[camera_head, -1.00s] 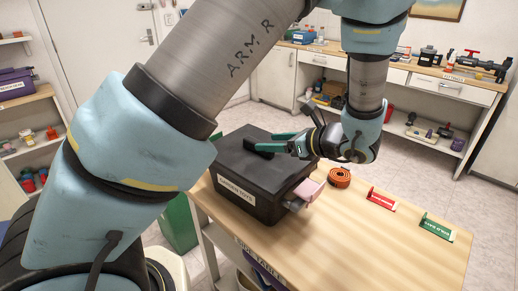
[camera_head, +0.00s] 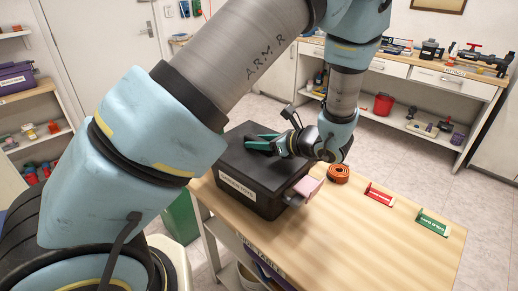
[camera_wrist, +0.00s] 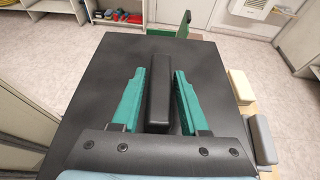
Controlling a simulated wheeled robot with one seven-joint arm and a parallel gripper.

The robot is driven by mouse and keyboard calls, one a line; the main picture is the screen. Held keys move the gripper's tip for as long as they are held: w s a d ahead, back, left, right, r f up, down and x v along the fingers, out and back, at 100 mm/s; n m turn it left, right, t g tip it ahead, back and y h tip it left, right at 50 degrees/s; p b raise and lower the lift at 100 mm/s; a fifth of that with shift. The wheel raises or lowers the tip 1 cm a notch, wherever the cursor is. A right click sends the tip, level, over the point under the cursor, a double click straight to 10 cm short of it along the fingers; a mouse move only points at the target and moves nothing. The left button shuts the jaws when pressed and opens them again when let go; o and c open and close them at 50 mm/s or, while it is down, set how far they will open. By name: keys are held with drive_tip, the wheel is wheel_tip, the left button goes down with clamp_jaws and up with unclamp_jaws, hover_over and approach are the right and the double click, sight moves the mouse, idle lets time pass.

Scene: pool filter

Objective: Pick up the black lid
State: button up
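The black lid (camera_head: 238,160) lies flat on a black bin (camera_head: 247,194) at the left end of the wooden table. In the wrist view the lid (camera_wrist: 95,65) fills most of the picture, with a raised black bar handle (camera_wrist: 160,88) in its middle. My gripper (camera_head: 262,142) is low over the lid, its green fingers pointing left in the head view. In the wrist view my gripper (camera_wrist: 160,75) is open, one finger on each side of the handle, with narrow gaps showing. Part of the lid is hidden behind my gripper in the head view.
A pink block (camera_head: 307,186) and grey pieces stand against the bin's right side. An orange coil (camera_head: 338,173), a red sign (camera_head: 379,194) and a green sign (camera_head: 432,222) lie farther right on the table (camera_head: 370,245). The table's front right is clear.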

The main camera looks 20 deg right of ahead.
clamp_jaws()
drive_tip(key=shift+r, duration=0.15)
idle(0.4)
